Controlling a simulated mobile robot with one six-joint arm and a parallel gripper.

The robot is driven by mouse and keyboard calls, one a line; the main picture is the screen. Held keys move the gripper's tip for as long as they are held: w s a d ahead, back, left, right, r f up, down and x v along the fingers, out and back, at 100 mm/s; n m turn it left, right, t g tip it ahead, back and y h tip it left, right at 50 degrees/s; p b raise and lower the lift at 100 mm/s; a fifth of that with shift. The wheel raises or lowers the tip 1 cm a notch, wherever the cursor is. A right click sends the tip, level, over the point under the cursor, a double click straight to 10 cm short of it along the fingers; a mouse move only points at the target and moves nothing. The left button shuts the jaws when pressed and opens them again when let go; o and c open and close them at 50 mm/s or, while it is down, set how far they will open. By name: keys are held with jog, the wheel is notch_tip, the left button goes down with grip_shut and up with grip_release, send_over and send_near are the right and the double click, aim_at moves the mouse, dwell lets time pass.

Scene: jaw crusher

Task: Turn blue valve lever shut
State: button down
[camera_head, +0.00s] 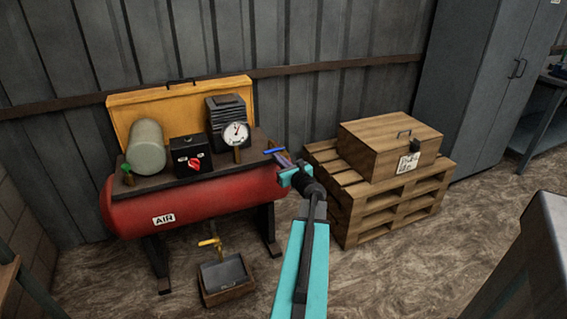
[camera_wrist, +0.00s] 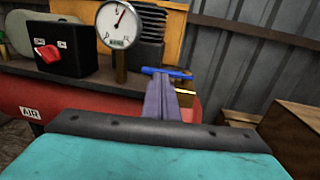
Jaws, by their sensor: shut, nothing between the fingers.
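The blue valve lever (camera_head: 274,151) is at the right end of the red air tank's top. It lies roughly level, pointing sideways. In the wrist view the blue lever (camera_wrist: 168,73) shows just beyond my fingertips, lying across the picture. My gripper (camera_head: 284,161) reaches toward it from the lower right and is shut, with nothing held. In the wrist view my gripper (camera_wrist: 162,84) has its fingers together, their tips at or just below the lever. I cannot tell whether they touch it.
The red tank (camera_head: 190,205) carries a gauge (camera_head: 235,134), a black box with a red knob (camera_head: 190,155) and a grey cylinder (camera_head: 147,147). A yellow tap (camera_head: 211,243) hangs below over a tray (camera_head: 226,276). A wooden crate (camera_head: 375,151) on pallets stands to the right.

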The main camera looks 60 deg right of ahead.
jog(key=shift+w+d, duration=0.35)
jog(key=shift+w, duration=0.3)
jog(key=shift+w, duration=0.1)
